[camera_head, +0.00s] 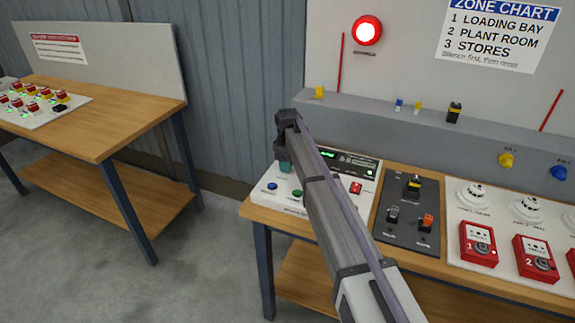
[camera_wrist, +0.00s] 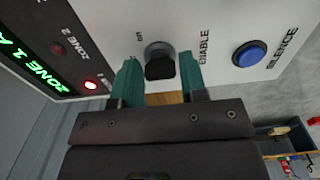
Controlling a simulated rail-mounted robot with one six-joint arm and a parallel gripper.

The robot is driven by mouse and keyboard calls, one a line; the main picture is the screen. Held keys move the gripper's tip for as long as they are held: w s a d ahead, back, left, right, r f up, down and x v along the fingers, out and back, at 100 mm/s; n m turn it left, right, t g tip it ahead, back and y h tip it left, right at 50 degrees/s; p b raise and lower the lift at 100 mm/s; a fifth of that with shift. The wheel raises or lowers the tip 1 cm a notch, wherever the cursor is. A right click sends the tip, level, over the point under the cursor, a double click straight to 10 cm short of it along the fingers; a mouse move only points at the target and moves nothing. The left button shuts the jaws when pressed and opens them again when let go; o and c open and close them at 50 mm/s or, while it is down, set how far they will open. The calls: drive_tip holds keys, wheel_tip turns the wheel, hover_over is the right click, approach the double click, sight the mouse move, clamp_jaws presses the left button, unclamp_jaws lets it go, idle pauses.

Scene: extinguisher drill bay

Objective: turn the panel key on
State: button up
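The white control panel (camera_head: 290,208) stands on the wooden bench, with a lit green display along its top. In the wrist view, the black panel key (camera_wrist: 160,68) sits in a round grey switch, between the labels "on" and "ENABLE". My gripper (camera_wrist: 159,62) has its two teal fingers apart, one on each side of the key, with a narrow gap seeming to show beside it. Contact is hard to judge. In the head view, my gripper (camera_head: 285,166) is over the panel's back left part and hides the key.
A blue SILENCE button (camera_wrist: 249,54) is right of the key in the wrist view. A red light (camera_wrist: 91,85) glows beside the display. A dark switch plate (camera_head: 408,215) and red call points (camera_head: 478,243) are right of the panel. Another bench (camera_head: 100,125) stands left.

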drive_tip(key=c, duration=0.5)
drive_tip(key=shift+c, duration=0.2)
drive_tip(key=shift+m, duration=0.3)
drive_tip(key=m, duration=1.1)
drive_tip(key=shift+m, duration=0.3)
drive_tip(key=o, duration=0.9)
